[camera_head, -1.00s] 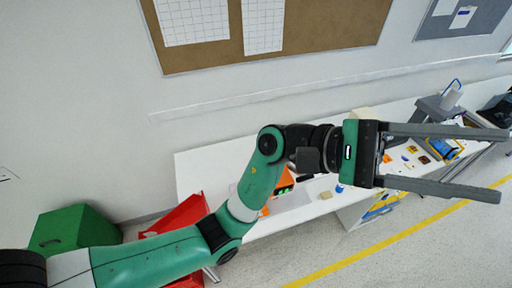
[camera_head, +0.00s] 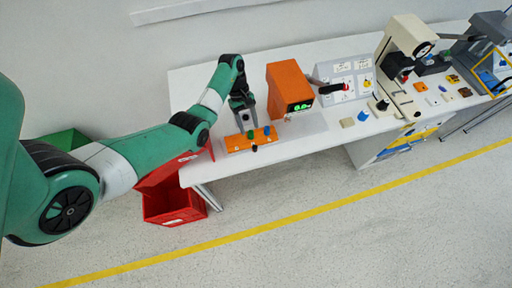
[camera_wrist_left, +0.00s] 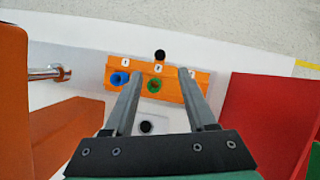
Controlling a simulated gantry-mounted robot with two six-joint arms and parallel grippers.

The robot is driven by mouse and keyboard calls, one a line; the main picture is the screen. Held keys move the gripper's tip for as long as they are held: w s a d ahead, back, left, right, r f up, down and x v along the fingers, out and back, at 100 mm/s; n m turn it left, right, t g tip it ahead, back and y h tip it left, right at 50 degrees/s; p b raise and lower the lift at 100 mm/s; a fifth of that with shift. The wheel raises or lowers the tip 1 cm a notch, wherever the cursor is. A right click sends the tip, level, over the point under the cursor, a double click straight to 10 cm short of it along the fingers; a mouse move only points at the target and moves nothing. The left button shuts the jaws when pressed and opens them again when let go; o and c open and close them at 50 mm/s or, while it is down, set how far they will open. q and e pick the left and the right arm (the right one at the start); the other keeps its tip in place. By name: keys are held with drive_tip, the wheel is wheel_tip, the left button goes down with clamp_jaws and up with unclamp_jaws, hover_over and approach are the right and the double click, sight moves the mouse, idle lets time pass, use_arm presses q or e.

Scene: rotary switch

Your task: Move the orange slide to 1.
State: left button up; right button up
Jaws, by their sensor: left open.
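An orange panel (camera_head: 232,144) lies at the near left end of the white table, with small coloured knobs on it. In the left wrist view the panel (camera_wrist_left: 206,80) carries white number labels, a blue knob (camera_wrist_left: 118,78) and a green knob (camera_wrist_left: 154,85). A black knob (camera_wrist_left: 160,55) shows at its far edge. Which part is the orange slide, and its position, I cannot tell. My left gripper (camera_head: 244,126) is open, pointing down over the panel. In the wrist view its two fingers (camera_wrist_left: 163,80) reach over the panel, with the green knob between them. My right gripper is not in view.
An orange box with a green display (camera_head: 288,86) stands right of the panel. Beyond it are a grey switch panel (camera_head: 345,80) and a cream machine (camera_head: 408,40). A red crate (camera_head: 175,202) stands on the floor below the table's left end.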

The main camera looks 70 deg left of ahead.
sight(255, 147)
use_arm(q)
drive_tip(key=b+x, duration=0.3)
drive_tip(key=x, duration=0.8)
drive_tip(key=shift+d+f, duration=0.15)
clamp_jaws()
drive_tip(key=shift+w, duration=0.1)
idle(0.8)
